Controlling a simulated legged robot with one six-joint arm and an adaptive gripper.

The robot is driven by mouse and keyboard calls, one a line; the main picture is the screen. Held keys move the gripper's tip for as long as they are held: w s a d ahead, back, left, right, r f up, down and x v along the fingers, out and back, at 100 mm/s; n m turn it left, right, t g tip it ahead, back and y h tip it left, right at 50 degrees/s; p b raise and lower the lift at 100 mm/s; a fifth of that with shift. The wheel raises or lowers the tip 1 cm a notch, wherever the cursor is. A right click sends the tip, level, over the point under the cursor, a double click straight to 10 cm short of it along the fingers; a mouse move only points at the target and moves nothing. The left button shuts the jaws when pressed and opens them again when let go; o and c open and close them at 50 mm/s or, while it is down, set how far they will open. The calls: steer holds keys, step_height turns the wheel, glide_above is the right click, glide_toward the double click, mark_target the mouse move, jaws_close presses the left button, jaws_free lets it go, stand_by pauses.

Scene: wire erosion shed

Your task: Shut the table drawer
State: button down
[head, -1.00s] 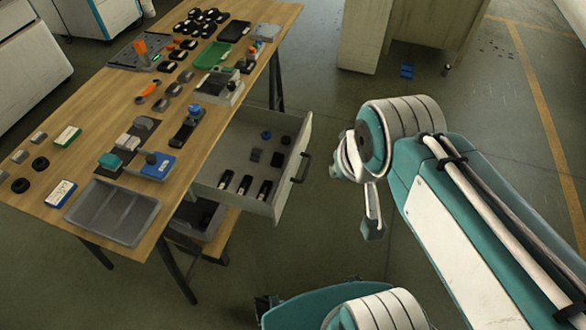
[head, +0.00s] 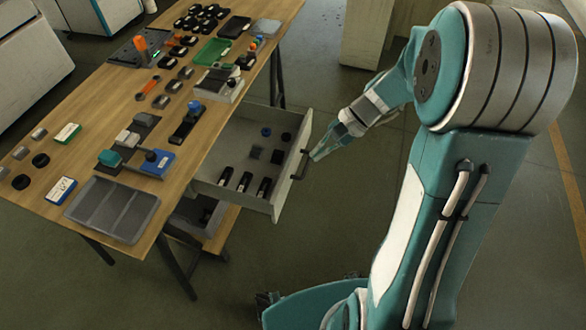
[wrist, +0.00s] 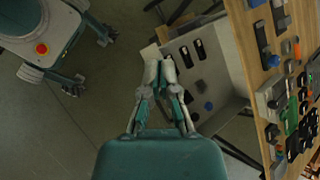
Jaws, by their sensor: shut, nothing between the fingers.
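The table drawer (head: 235,200) is pulled out from under the wooden table (head: 115,108), and its grey front panel (head: 291,168) faces right with a dark handle (head: 301,164). Several dark blocks and a blue round piece lie inside it. My gripper (head: 314,157) is shut and empty, with its tips close to the handle on the outer side of the drawer front. I cannot tell whether they touch. In the wrist view my gripper (wrist: 158,62) points at the drawer (wrist: 212,75), its tips near the front panel.
The tabletop holds a grey tray (head: 112,208), a green tray (head: 212,51) and many small parts. An open lower bin (head: 203,222) sits beneath the drawer. A cabinet (head: 366,35) stands at the back. The floor right of the drawer is clear apart from my arm.

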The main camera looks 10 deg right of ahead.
steer(key=w+d+f+m+t+y, duration=0.2)
steer(key=w+f+m+y, duration=0.1)
steer(key=f, duration=0.3)
steer(key=w+d+f+m+t+y, duration=0.1)
steer(key=w+d+f+m+y, duration=0.2)
steer(key=f, duration=0.4)
steer(key=m+t, duration=0.7)
steer(key=m, duration=0.2)
glide_toward(288, 172)
steer(key=shift+y, duration=0.3)
steer(key=x, duration=0.7)
steer(key=shift+a, duration=0.4)
steer(key=shift+w, duration=0.1)
